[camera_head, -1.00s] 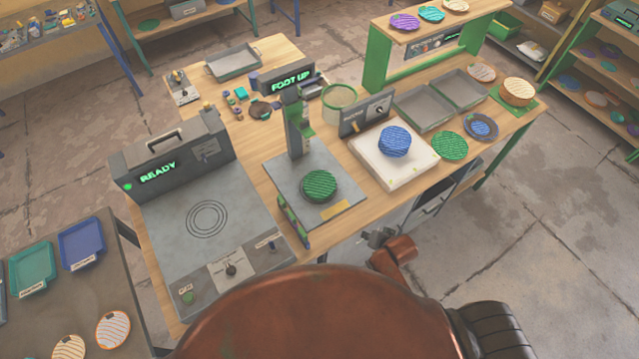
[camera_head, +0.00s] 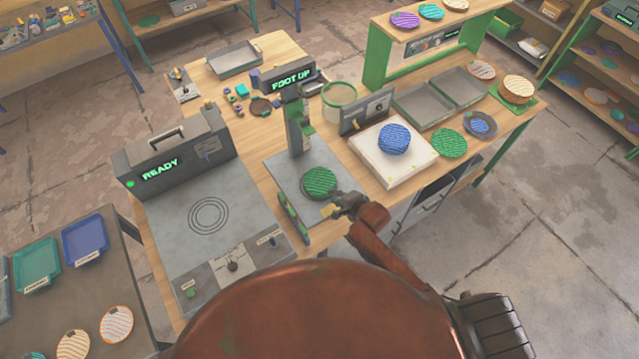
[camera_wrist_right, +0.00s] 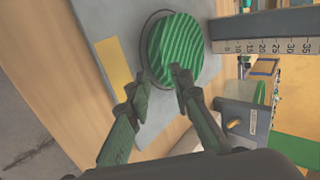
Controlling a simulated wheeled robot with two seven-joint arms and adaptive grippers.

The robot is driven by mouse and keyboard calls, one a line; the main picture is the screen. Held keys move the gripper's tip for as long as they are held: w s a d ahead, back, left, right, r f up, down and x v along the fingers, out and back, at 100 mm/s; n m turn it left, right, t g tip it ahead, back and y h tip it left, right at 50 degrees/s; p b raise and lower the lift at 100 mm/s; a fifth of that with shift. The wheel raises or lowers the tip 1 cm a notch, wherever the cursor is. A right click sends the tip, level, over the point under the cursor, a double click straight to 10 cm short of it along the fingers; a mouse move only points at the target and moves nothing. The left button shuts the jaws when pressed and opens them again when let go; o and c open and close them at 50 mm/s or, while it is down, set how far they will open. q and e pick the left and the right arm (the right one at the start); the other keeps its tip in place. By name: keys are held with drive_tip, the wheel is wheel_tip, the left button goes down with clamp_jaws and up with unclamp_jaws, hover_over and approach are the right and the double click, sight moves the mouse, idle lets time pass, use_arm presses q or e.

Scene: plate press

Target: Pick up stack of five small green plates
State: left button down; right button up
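A stack of small green striped plates (camera_head: 319,182) sits on the grey base plate (camera_head: 289,192) of the press, in front of its column (camera_head: 297,130). It also shows in the right wrist view (camera_wrist_right: 174,50); I cannot count its layers. My right gripper (camera_head: 341,205) is at the near right edge of the stack. In the right wrist view its two fingers (camera_wrist_right: 156,85) are apart, with one fingertip over the stack's near edge and the other beside it. Nothing is clamped between them. My left gripper is not in view.
To the right, blue plates (camera_head: 394,139) stand on a white block (camera_head: 380,176), and another green striped plate (camera_head: 449,143) lies on the table. A ruler (camera_wrist_right: 268,46) stands close beside the stack. A grey machine reading READY (camera_head: 175,160) is at the left.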

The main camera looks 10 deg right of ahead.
sight(329, 199)
drive_tip(key=x, duration=0.6)
drive_tip(key=shift+d+p, duration=0.1)
drive_tip(key=shift+p, duration=0.3)
drive_tip(key=shift+s, duration=0.1)
drive_tip(key=shift+c, duration=0.6)
clamp_jaws()
